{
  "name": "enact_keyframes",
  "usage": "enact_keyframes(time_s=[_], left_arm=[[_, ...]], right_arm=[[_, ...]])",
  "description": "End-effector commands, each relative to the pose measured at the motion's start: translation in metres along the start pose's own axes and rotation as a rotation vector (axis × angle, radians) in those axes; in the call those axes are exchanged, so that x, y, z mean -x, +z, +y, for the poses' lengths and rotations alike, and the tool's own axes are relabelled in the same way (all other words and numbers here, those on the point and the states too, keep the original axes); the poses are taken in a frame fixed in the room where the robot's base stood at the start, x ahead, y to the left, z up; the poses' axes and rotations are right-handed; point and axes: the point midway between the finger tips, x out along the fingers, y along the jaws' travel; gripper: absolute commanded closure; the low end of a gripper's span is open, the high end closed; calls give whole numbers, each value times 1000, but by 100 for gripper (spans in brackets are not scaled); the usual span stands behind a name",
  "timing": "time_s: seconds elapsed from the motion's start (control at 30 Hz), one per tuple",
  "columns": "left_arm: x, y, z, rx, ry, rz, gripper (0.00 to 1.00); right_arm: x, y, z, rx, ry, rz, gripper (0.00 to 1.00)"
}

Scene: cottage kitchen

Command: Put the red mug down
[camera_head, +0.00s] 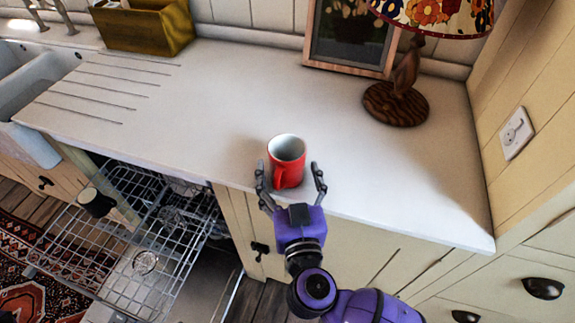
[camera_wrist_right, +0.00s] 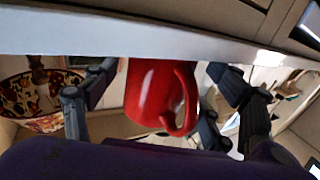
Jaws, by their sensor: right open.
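The red mug (camera_head: 288,173) stands upright on the white countertop (camera_head: 225,120), near its front edge, with its pale inside showing. Its handle faces the front, towards my wrist. My right gripper (camera_head: 290,172) is open, with one finger on each side of the mug and a visible gap between each finger and the mug. In the right wrist view, which is upside down, the mug (camera_wrist_right: 148,95) sits between the spread fingers with its base against the counter (camera_wrist_right: 100,38). My left gripper is not in view.
A lamp (camera_head: 397,103) and a framed picture (camera_head: 350,40) stand at the back right. A wooden box (camera_head: 150,28) stands at the back left, near the sink (camera_head: 35,80). An open dishwasher rack (camera_head: 120,245) juts out below the counter. The counter around the mug is clear.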

Motion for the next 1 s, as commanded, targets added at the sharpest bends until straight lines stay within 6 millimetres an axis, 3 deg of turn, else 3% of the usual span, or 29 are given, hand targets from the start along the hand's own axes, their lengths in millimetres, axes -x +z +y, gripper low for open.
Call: enact_keyframes(time_s=[0.2,0.4,0.6,0.87,1.0], left_arm=[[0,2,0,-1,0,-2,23],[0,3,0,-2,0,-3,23],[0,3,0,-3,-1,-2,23],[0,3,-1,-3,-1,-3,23],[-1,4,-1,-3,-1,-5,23]], right_arm=[[50,2,0,-2,-1,-5,23],[84,2,0,-1,-1,-4,23],[97,0,0,-1,0,0,23],[97,-2,0,-6,0,8,23],[97,-12,5,-53,-6,89,23]])
